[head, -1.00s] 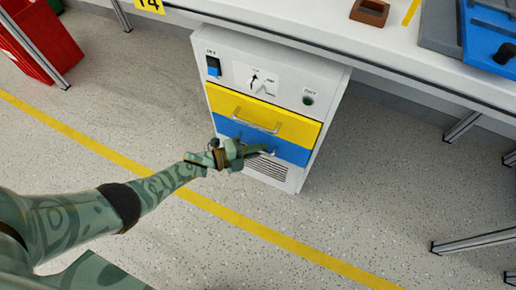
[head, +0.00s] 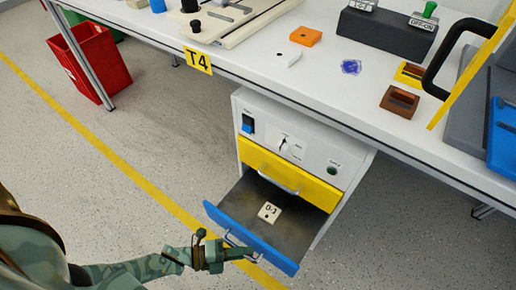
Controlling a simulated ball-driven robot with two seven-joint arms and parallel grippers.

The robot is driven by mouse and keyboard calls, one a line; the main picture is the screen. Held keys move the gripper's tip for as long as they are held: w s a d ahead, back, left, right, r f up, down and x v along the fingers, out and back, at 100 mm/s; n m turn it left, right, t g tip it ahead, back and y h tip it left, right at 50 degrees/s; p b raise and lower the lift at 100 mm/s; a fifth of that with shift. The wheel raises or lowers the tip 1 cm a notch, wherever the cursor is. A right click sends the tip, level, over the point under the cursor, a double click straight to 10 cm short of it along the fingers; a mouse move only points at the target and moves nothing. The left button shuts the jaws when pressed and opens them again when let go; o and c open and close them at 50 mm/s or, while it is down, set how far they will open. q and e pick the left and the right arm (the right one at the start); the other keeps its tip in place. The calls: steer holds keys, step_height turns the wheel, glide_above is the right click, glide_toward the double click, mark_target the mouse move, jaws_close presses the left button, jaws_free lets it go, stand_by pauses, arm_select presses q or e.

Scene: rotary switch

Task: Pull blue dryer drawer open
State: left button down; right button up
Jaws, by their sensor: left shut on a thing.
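The dryer (head: 302,118) is a white cabinet under the table edge, with a yellow drawer (head: 318,190) that is closed. Below it, the blue drawer (head: 272,251) is pulled well out, showing its dark inside floor. A small pale tile marked with dark characters (head: 269,212) lies in it. My left gripper (head: 246,254) is at the blue drawer's front, shut on its handle (head: 232,240), which is partly hidden by the fingers. My right gripper is not in view.
A white table (head: 330,70) with a T4 label stands above and behind the dryer, bearing stamps, blocks and a blue item. A red bin (head: 92,62) stands at the left. The floor left of the drawer is clear.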

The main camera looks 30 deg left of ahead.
arm_select(q)
steer(key=s, duration=0.8)
steer(key=shift+a, duration=0.25)
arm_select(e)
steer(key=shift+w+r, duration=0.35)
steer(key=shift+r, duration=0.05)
arm_select(q)
steer(key=shift+s, duration=0.1)
steer(key=c, duration=1.5)
jaws_free()
steer(key=shift+o, duration=0.2)
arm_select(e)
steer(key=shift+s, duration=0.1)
